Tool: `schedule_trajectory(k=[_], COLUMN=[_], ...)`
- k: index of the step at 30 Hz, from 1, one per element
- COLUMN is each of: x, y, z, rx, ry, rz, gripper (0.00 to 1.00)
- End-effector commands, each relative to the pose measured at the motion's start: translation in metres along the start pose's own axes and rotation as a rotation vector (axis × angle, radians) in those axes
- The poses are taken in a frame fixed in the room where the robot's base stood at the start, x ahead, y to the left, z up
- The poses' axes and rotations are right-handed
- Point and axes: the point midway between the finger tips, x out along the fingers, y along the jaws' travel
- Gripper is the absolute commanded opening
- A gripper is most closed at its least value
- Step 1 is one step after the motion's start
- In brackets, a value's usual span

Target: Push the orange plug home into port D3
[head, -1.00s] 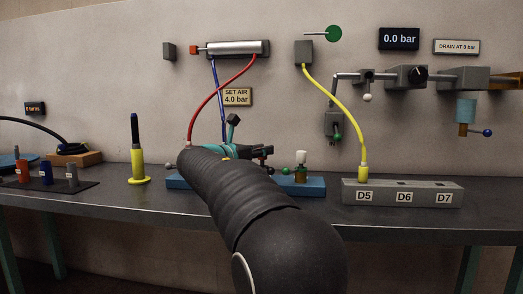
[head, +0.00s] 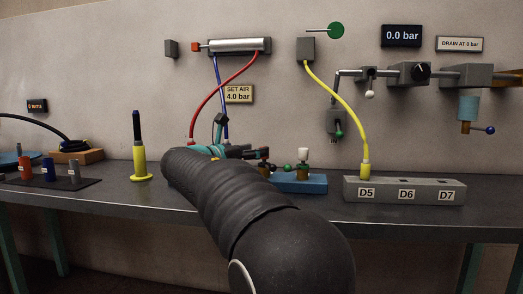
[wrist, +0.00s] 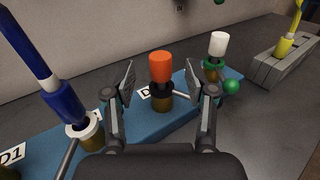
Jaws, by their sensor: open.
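The orange plug (wrist: 161,67) stands upright on a brass port (wrist: 161,101) of the blue block (wrist: 125,122) in the wrist view. The label (wrist: 145,93) beside this port shows a D, and its number is hidden. I cannot tell how deep the plug sits. My gripper (wrist: 170,83) is open, one finger left and one right of the plug in the picture, with gaps on both sides. In the head view my gripper (head: 250,154) is low over the blue block (head: 305,183), partly hidden by my arm.
A blue hose end (wrist: 63,102) rises at a white-collared brass port, left of the gripper. A white-topped fitting (wrist: 218,45) with a green ball (wrist: 231,87) stands close right. A grey block (head: 405,190) labelled D5 to D7 holds a yellow hose (head: 347,105).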

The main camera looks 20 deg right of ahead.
Motion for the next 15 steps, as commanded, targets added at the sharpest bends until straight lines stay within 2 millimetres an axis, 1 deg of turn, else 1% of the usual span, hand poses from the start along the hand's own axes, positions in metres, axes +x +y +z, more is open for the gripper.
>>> schedule_trajectory(k=[1, 6, 9, 12, 15], x=[-0.012, -0.045, -0.059, -0.070, -0.075], y=[0.000, 0.001, 0.000, 0.000, 0.000], z=[0.001, 0.000, 0.000, 0.000, 0.000], rx=[0.001, 0.000, -0.001, 0.000, 0.000], ry=[0.000, 0.000, 0.000, 0.000, -0.001], rz=[0.004, 0.003, 0.002, 0.002, 0.000], gripper=[0.56, 0.56, 0.56, 0.56, 0.56])
